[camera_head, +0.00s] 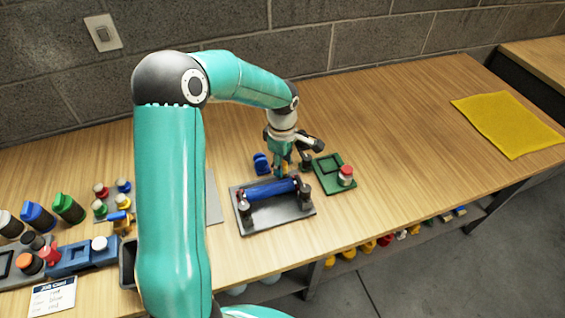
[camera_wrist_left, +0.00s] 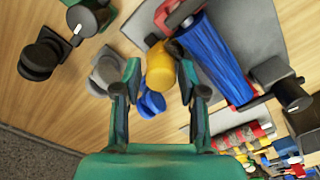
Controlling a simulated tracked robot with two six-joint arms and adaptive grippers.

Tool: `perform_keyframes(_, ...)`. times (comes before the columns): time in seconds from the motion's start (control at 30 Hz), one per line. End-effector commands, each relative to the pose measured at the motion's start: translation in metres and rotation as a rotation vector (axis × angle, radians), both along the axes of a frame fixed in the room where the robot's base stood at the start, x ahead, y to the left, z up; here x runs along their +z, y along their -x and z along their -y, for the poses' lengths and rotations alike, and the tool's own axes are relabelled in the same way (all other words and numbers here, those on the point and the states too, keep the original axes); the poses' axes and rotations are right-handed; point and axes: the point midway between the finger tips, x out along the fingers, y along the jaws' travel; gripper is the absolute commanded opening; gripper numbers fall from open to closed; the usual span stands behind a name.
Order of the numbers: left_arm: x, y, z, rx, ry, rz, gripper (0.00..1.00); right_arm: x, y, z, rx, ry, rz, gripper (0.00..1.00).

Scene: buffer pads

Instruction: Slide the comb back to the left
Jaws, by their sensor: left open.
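A blue ribbed roller (camera_head: 270,190) lies across a dark tray (camera_head: 272,218) between black end posts; it also shows in the left wrist view (camera_wrist_left: 217,57). A red piece (camera_wrist_left: 183,14) sits at one end of the roller. A yellow knob (camera_wrist_left: 160,68) stands between my left fingers, seemingly untouched; whether it belongs to the comb I cannot tell. No comb teeth are clearly visible. My left gripper (camera_head: 284,170) is open above the tray's back edge, and its two fingers show spread in the left wrist view (camera_wrist_left: 157,90). My right gripper is out of view.
A green tray (camera_head: 326,163) with a red-topped jar (camera_head: 345,176) stands right of the dark tray. A small blue object (camera_head: 261,163) stands behind it. Several bottles and colored knobs crowd the left side. A yellow cloth (camera_head: 510,123) lies far right, with bare table between.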

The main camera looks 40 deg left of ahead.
Motion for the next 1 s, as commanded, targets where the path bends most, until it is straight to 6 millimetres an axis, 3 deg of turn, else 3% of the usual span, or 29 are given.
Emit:
perform_keyframes(0.33,-0.0044,0.0001,0.0,0.0,0.001,0.0,0.41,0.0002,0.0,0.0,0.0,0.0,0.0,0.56)
perform_keyframes(0.6,-0.0041,0.0001,-0.0001,0.0,0.0,0.001,0.0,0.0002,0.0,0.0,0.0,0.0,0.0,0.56)
perform_keyframes(1.0,-0.0052,0.0013,0.0026,-0.015,0.0,0.001,0.0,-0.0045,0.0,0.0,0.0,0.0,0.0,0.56)
